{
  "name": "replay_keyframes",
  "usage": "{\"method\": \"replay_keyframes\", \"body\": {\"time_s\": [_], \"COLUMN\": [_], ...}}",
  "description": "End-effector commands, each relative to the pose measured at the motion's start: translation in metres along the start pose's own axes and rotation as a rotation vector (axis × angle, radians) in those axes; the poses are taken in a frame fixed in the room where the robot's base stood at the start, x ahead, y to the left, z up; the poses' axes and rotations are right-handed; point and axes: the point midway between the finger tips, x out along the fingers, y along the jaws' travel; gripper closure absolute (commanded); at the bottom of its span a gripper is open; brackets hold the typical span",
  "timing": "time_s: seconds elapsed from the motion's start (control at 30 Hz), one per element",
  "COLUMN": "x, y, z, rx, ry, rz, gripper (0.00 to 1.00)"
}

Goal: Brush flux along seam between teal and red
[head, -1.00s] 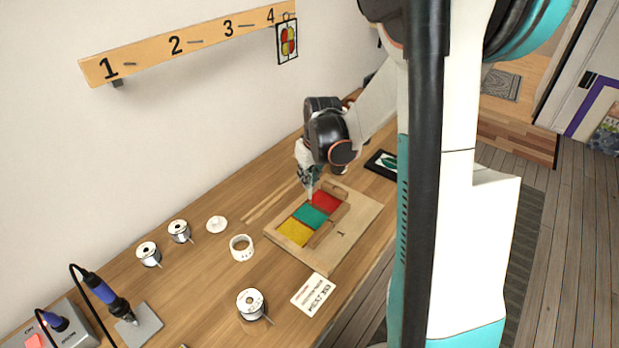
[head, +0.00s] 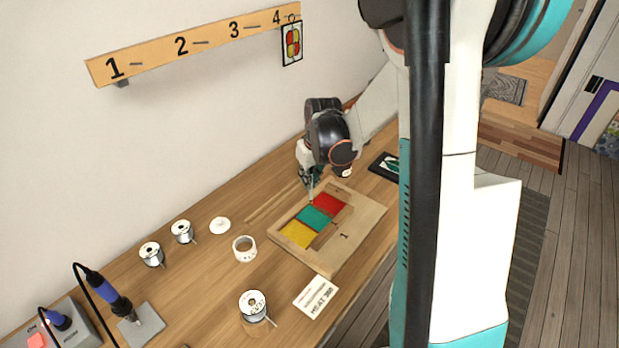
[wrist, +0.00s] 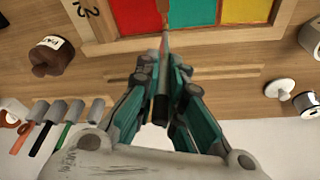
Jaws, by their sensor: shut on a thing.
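My gripper (wrist: 165,100) is shut on a thin brush (wrist: 163,45), also in the head view (head: 311,193). Its tip points at the seam between the red panel (wrist: 138,14) and the teal panel (wrist: 192,12). I cannot tell whether the tip touches. In the head view the red panel (head: 330,203) is at the far end, the teal panel (head: 314,218) in the middle and the yellow panel (head: 298,234) nearest. They sit side by side in a wooden tray (head: 362,222) marked 1. A brown jar with a white label (wrist: 52,57) stands beside the tray.
Solder spools (head: 253,305), a tape roll (head: 244,248) and a small white dish (head: 220,226) lie along the bench. A soldering iron (head: 108,290) stands at the near left. A paper card (head: 315,296) lies before the tray. Several hand tools (wrist: 50,125) show in the wrist view.

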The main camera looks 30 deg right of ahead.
Motion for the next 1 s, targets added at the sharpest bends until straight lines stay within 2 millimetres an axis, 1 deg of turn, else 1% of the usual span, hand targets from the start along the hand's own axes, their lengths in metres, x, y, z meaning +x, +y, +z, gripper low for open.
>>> {"method": "replay_keyframes", "body": {"time_s": [0.17, 0.83, 1.0], "x": [-0.006, -0.053, -0.059], "y": [0.0, 0.0, 0.0], "z": [-0.002, -0.014, -0.016], "rx": [0.0, 0.0, 0.0], "ry": [0.0, 0.0, 0.0], "rz": [0.0, 0.0, 0.0], "gripper": [1.0, 1.0, 1.0]}}
